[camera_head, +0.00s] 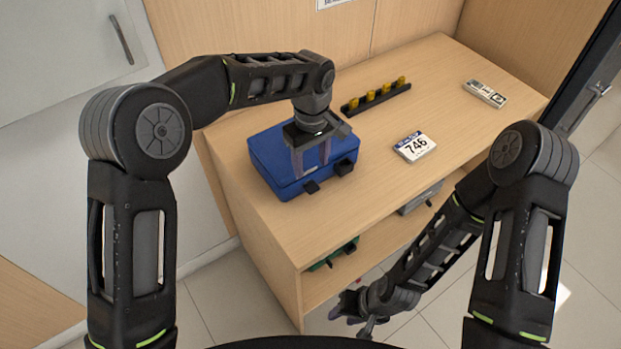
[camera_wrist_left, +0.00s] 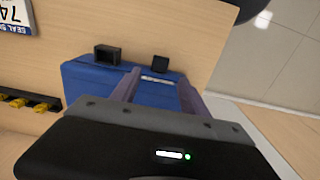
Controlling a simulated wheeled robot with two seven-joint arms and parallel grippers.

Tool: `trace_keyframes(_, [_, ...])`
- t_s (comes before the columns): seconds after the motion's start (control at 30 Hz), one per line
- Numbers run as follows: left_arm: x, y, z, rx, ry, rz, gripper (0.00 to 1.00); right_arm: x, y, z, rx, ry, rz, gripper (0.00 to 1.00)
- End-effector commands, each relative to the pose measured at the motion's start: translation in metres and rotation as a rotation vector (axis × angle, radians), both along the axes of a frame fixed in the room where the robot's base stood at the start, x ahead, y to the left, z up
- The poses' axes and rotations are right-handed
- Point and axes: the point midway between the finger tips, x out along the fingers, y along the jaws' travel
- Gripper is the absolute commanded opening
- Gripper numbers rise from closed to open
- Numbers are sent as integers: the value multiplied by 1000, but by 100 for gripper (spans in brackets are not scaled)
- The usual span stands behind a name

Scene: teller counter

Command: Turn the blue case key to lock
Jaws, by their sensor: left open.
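The blue case (camera_head: 268,158) lies shut on the wooden counter, near its left end. Two black blocks, (camera_head: 345,167) and (camera_head: 311,187), sit on its front side. The wrist view shows the case (camera_wrist_left: 85,76) with both black blocks, (camera_wrist_left: 108,54) and (camera_wrist_left: 160,63), and a small pale strip near one of them. I cannot make out which part is the key. My left gripper (camera_head: 311,166) is open and points down over the case, with nothing between its fingers (camera_wrist_left: 158,78). My right gripper (camera_head: 355,318) hangs low in front of the counter, away from the case; its jaws are unclear.
A black rack with several yellow pieces (camera_head: 371,97), a number card reading 746 (camera_head: 414,147) and a small pale device (camera_head: 484,94) stand on the counter (camera_head: 440,75). A green item (camera_head: 340,254) and a grey item (camera_head: 420,201) are below the counter top.

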Motion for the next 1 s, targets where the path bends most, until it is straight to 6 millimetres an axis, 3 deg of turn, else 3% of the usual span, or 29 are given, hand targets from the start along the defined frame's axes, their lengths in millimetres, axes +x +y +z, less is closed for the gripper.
trace_keyframes(0.5, [-1,0,-67,0,2,-1,53,-2,-1,14,-4,6,-1,36])
trace_keyframes(0.83, [0,0,-73,-1,0,-1,53,-2,-1,14,-4,6,-1,36])
trace_keyframes(1.0, [0,0,-73,-1,0,-1,40,-2,-1,14,-4,6,-1,36])
